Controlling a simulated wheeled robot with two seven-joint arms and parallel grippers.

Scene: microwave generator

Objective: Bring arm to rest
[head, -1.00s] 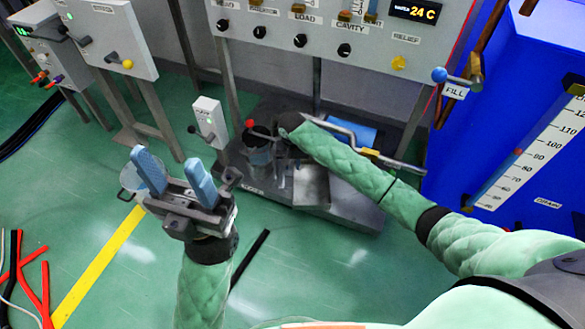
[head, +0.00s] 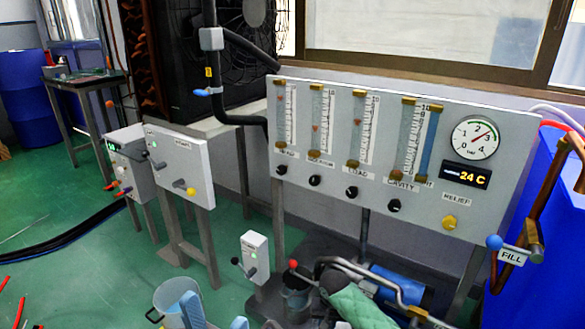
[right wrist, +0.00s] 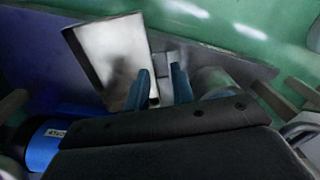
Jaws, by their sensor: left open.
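My left gripper (head: 215,314) shows only as two blue fingertips at the bottom edge of the head view. They stand apart with nothing seen between them, beside a clear bucket. My right forearm in its green quilted sleeve reaches in at the bottom, by the pump unit. My right gripper is hidden in the head view. In the right wrist view, its two blue fingers (right wrist: 160,88) stand apart, pointing toward a pale metal plate (right wrist: 108,58) and grey parts on the base. I see nothing clearly held.
The gauge panel (head: 375,150) stands above the pump with its blue cylinder (head: 400,284). A small lever box (head: 255,257) and the clear bucket (head: 172,303) stand near my left gripper. A blue tank (head: 550,230) is at right.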

